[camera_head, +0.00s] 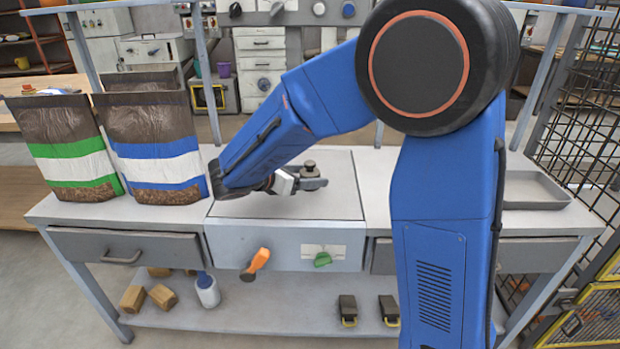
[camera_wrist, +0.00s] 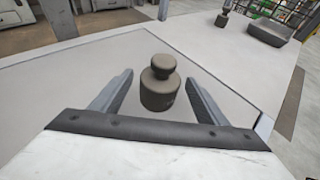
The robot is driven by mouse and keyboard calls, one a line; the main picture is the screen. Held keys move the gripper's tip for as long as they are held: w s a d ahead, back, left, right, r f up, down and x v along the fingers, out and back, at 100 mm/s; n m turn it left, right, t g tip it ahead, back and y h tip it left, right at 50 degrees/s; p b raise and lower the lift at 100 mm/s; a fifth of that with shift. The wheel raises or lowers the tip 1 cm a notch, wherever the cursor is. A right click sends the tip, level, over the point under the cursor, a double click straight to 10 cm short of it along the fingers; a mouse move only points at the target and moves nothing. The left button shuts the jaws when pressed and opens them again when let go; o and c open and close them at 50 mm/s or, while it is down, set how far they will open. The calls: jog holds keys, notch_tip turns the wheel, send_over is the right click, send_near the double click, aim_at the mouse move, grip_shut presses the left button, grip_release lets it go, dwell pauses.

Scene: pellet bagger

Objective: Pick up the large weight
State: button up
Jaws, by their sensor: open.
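A dark grey-brown weight with a round knob on top (camera_wrist: 160,92) stands upright on the flat plate of the bench unit. In the wrist view it sits between the two open fingers of my gripper (camera_wrist: 160,78), with a visible gap on each side. In the head view my gripper (camera_head: 312,184) is low over the plate, and the top of the weight (camera_head: 309,165) shows above the fingers. The weight's lower part is hidden there. A second, smaller-looking weight (camera_wrist: 222,18) stands farther off in the wrist view.
Two filled bags, one green-striped (camera_head: 75,160) and one blue-striped (camera_head: 160,160), stand left of the plate. A grey tray (camera_head: 535,190) lies on the right. An orange handle (camera_head: 257,262) and a green knob (camera_head: 322,259) are on the unit's front. Uprights rise behind the bench.

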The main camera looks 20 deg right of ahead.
jog(key=shift+w+d+f, duration=0.25)
jog(key=shift+w+d, duration=0.05)
jog(key=shift+d, duration=0.25)
grip_shut()
jog(key=shift+r, duration=0.1)
